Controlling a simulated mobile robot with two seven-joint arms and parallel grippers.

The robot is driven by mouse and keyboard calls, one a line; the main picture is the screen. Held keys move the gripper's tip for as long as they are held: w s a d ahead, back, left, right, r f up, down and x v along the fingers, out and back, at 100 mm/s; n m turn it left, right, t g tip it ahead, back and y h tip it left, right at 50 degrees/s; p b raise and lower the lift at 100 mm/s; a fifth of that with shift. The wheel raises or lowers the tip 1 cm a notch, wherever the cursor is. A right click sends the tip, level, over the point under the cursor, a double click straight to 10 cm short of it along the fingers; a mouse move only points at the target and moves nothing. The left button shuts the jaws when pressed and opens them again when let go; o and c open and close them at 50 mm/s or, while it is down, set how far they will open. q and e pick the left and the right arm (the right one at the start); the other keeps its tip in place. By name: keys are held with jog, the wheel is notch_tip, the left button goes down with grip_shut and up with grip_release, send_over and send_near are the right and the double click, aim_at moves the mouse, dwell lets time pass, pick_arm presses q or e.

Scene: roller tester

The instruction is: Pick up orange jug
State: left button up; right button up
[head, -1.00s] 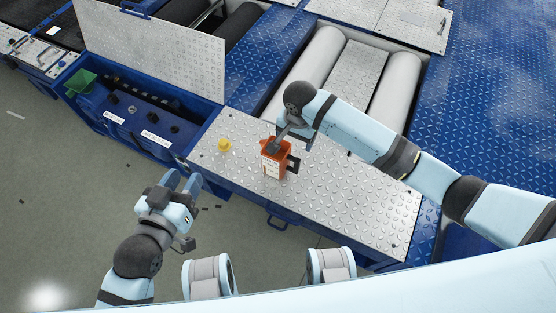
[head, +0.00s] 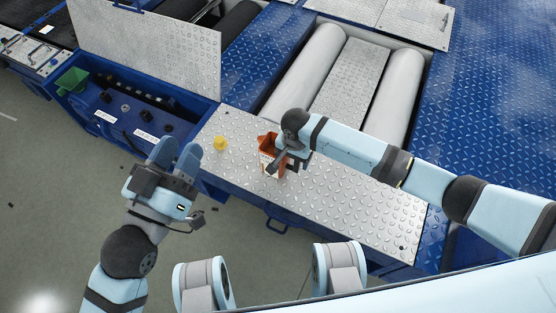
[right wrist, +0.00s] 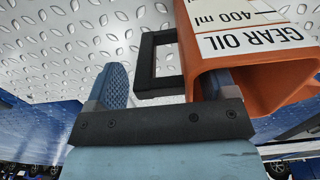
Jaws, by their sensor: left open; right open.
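The orange jug (head: 265,141) stands on the silver diamond-plate cover, partly hidden by my right gripper in the head view. In the right wrist view, the jug (right wrist: 243,62) shows a white "GEAR OIL" label and a black handle (right wrist: 146,65). My right gripper (head: 283,163) is open at the jug's handle side. In the right wrist view, the handle lies between its spread fingers, and the right finger is partly hidden by the jug's body. I cannot tell whether they touch. My left gripper (head: 175,157) is open and empty, near the blue bin's front edge.
A yellow cap (head: 221,143) sits on the plate (head: 350,205) left of the jug. The open blue bin (head: 130,115) with a green funnel (head: 72,80) is at the left. Rollers (head: 306,72) lie behind the plate. The plate's right part is clear.

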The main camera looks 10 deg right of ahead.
jog(key=shift+f, duration=0.4)
pick_arm(q)
jog(key=shift+f, duration=0.25)
pick_arm(e)
jog(key=shift+r, duration=0.1)
jog(key=c, duration=1.1)
jog(key=shift+c, duration=0.2)
jog(key=shift+r, duration=0.15)
jog(key=shift+r+p, duration=0.6)
jog(key=shift+r, duration=0.4)
notch_tip(320, 180, up, 4)
jog(key=shift+p, duration=0.9)
pick_arm(q)
jog(key=s+a+f+g+y+p, duration=0.2)
jog(key=a+f+g+y+p, duration=0.2)
jog(key=f, duration=0.5)
jog(key=shift+a+g+p, duration=0.3)
jog(key=shift+g+p, duration=0.1)
jog(key=shift+p, duration=0.05)
pick_arm(e)
notch_tip(320, 180, up, 14)
